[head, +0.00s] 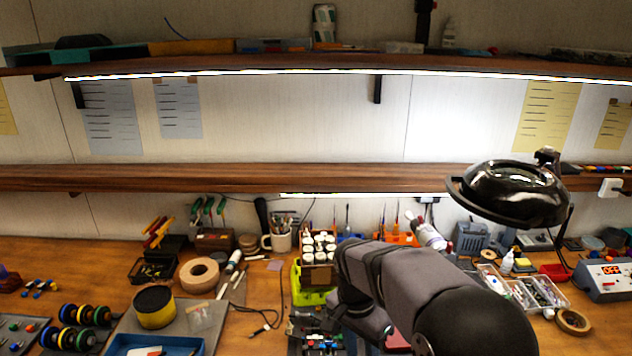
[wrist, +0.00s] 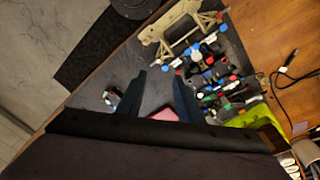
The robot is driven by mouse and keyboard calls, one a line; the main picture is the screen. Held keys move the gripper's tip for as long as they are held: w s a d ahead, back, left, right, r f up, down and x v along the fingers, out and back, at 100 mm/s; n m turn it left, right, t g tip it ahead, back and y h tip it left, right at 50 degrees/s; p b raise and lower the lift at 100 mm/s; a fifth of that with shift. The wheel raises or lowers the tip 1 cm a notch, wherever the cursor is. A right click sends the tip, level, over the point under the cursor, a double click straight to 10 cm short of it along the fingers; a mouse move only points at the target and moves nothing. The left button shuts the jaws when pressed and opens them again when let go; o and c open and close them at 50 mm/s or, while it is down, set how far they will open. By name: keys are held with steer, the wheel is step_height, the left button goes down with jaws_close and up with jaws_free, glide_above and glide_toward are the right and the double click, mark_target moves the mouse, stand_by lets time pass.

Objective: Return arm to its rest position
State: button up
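My arm (head: 420,285) reaches from the lower right of the head view over the bench, in grey sleeves with a black joint. Its far end hangs low over the work mat, and the fingers cannot be made out there. In the wrist view my gripper (wrist: 157,84) shows two dark fingers standing apart, with nothing held between their tips. Behind the gap lies a small pink-red item (wrist: 165,115) on the dark mat (wrist: 100,75). A beige car part (wrist: 172,28) lies beyond the fingertips.
Several small coloured parts (wrist: 208,75) lie right of the fingers. A black lamp (head: 512,190) hangs above right. A wooden shelf (head: 250,178) spans the back. A tape roll (head: 199,275) sits left.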

steer(key=s+d+n+p, duration=0.2)
steer(key=s+n, duration=0.2)
steer(key=s, duration=0.4)
steer(key=s+d+r+n+y+p, duration=0.1)
steer(key=s+d+n+p, duration=0.2)
steer(key=s, duration=0.6)
steer(key=shift+d+r+n, duration=0.2)
steer(key=shift+r+n, duration=0.05)
steer(key=shift+n, duration=0.95)
steer(key=shift+f, duration=0.1)
step_height(320, 180, down, 5)
steer(key=b, duration=0.5)
